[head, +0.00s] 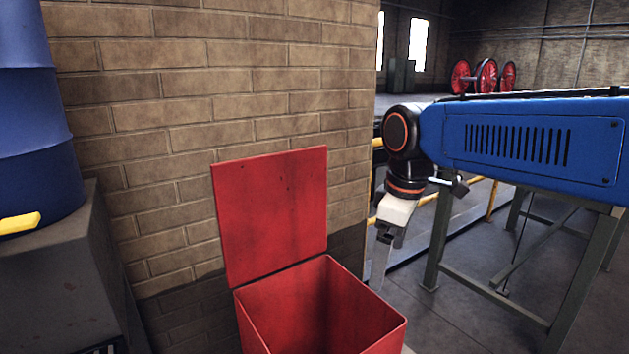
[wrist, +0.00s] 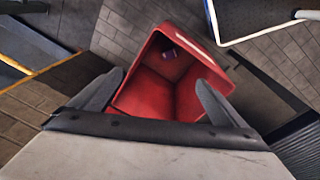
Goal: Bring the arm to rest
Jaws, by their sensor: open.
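My gripper (head: 381,272) hangs pointing down at the end of my arm, just right of the open red bin in the head view. In the wrist view my gripper (wrist: 160,82) shows two grey fingers spread apart with nothing between them. The red bin (head: 372,318) has its lid (head: 272,212) raised at the back. The bin also shows in the wrist view (wrist: 136,92), below and beyond the fingers.
A brick wall (head: 180,130) rises behind the bin. A blue drum (head: 35,120) stands on a dark block (head: 55,270) at the left. Bench legs (head: 440,240) and a yellow rail (head: 491,200) are at the right. Red wheels (head: 486,76) stand farther back.

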